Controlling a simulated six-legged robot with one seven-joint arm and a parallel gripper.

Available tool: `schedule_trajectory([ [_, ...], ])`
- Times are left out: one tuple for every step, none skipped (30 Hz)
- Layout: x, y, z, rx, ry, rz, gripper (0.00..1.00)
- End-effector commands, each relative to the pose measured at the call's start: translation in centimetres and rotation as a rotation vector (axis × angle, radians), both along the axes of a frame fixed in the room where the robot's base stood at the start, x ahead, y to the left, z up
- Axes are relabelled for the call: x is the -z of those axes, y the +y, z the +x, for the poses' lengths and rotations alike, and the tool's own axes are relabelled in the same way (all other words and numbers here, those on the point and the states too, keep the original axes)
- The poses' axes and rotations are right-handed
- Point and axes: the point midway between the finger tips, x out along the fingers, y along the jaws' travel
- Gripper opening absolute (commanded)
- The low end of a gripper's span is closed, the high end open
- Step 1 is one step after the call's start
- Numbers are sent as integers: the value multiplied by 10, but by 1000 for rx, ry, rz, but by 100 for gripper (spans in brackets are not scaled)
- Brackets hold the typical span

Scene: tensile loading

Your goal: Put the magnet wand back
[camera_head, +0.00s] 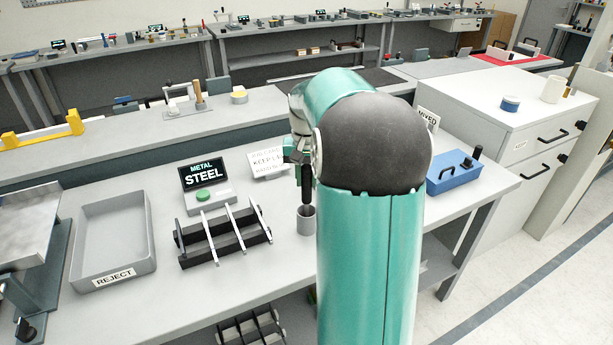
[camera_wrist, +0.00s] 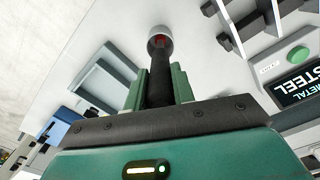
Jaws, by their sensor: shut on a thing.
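The magnet wand (camera_head: 306,190) is a dark rod held upright, its lower end at the mouth of a small grey cup (camera_head: 306,222) on the bench. My gripper (camera_head: 299,155) is shut on the wand above the cup, partly hidden behind my arm. In the wrist view, the green fingers of my gripper (camera_wrist: 158,88) clasp the black wand (camera_wrist: 161,68). Its far end lines up with the pale cup (camera_wrist: 157,32), and some red shows there. I cannot tell how far the tip is inside the cup.
A rack with several metal bars (camera_head: 222,238) stands left of the cup. A "METAL STEEL" display (camera_head: 203,171) and a white sign (camera_head: 268,164) are behind. A grey reject tray (camera_head: 112,240) is further left. A blue box (camera_head: 453,174) is to the right.

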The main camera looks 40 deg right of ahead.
Motion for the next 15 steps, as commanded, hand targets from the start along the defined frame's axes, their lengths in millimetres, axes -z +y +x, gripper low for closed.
schedule_trajectory([
  [2, 0, 0, 0, 1, 1, 2],
  [2, 0, 0, 0, 1, 1, 27],
  [2, 0, 0, 0, 1, 1, 35],
  [2, 0, 0, 0, 1, 1, 41],
  [2, 0, 0, 0, 1, 1, 46],
  [2, 0, 0, 0, 1, 1, 47],
  [2, 0, 0, 0, 1, 1, 47],
  [2, 0, 0, 0, 1, 1, 47],
  [2, 0, 0, 0, 1, 1, 47],
  [2, 0, 0, 0, 1, 1, 47],
  [2, 0, 0, 0, 1, 1, 47],
  [2, 0, 0, 0, 1, 1, 47],
  [2, 0, 0, 0, 1, 1, 47],
  [1, 0, 0, 0, 0, 0, 47],
  [-1, 0, 0, 0, 0, 0, 47],
])
